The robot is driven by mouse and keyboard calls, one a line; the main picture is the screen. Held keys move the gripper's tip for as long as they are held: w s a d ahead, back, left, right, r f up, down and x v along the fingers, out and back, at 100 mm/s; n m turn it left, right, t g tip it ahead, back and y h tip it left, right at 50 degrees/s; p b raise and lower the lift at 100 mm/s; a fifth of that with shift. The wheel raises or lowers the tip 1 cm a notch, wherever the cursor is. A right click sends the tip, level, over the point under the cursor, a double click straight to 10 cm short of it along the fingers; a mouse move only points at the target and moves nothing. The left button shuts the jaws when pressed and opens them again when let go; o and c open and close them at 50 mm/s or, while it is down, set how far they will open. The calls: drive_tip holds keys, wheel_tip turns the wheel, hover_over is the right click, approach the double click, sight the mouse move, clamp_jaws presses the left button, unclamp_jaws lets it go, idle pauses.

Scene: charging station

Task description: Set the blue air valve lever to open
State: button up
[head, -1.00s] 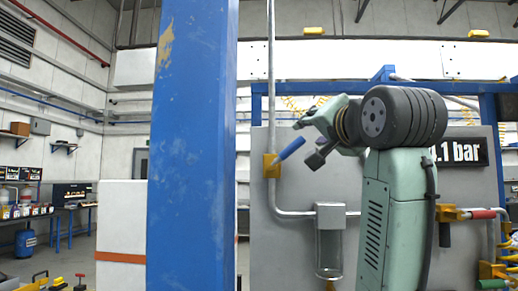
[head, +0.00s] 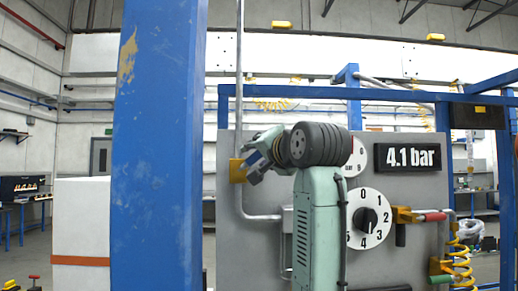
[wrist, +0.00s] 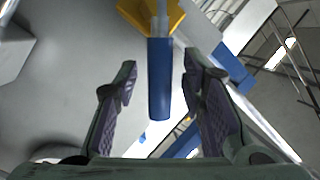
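The blue lever (wrist: 159,85) extends from a yellow valve body (wrist: 152,14) in the wrist view. My gripper (wrist: 158,78) is open, with one finger on each side of the lever and visible gaps between. In the head view, the yellow valve body (head: 237,170) sits on the pipe at the left of the grey panel. My gripper (head: 254,172) is close to its right there and covers much of the lever.
A blue post (head: 155,150) stands upright in the left foreground.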

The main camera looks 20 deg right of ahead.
drive_tip(key=shift+w, duration=0.15)
drive_tip(key=shift+c, duration=0.2)
clamp_jaws()
idle(0.7)
